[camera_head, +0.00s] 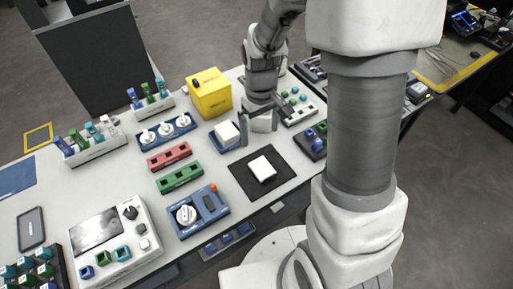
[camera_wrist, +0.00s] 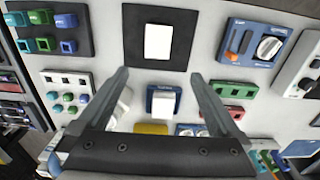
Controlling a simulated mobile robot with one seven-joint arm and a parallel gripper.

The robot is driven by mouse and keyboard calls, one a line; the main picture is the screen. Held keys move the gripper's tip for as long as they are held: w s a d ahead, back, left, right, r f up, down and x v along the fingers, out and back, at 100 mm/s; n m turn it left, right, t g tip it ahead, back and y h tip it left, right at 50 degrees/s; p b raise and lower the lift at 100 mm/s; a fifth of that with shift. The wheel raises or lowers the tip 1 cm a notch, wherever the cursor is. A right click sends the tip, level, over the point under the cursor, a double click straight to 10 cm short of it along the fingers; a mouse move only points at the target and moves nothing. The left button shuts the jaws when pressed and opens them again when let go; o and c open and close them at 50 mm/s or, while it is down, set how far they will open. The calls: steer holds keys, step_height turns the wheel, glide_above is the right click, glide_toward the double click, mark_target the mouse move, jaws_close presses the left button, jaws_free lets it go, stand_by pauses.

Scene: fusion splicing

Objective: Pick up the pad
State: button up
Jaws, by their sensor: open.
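A white block (camera_head: 262,168), possibly the pad, lies on a black square mat (camera_head: 238,172). In the wrist view the white block (camera_wrist: 158,42) sits on the mat (camera_wrist: 134,58), beyond my fingertips. A second white block (camera_head: 227,131) rests in a small blue holder (camera_head: 223,148); in the wrist view this second block (camera_wrist: 164,105) and blue holder (camera_wrist: 151,92) appear between my fingers. I cannot tell which white block is the pad. My gripper (camera_head: 260,122) is open and empty, fingers pointing down; it also shows in the wrist view (camera_wrist: 158,76).
A yellow box (camera_head: 210,95) stands behind the blue holder. Red (camera_head: 169,157) and green (camera_head: 180,178) slotted blocks and a blue device with a white dial (camera_head: 197,212) lie left of the mat. A grey rack with teal pieces (camera_head: 298,105) stands to the right.

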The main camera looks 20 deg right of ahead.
steer(key=b, duration=0.1)
glide_above(262, 167)
steer(key=f, duration=1.1)
steer(key=shift+a, duration=0.35)
steer(key=shift+s+d+f, duration=0.1)
steer(key=shift+d+f, duration=0.05)
steer(key=shift+f, duration=1.2)
steer(key=shift+d+f, duration=0.15)
steer(key=shift+f, duration=1.15)
steer(key=c, duration=0.8)
steer(key=shift+c, duration=0.2)
steer(key=shift+r, duration=0.1)
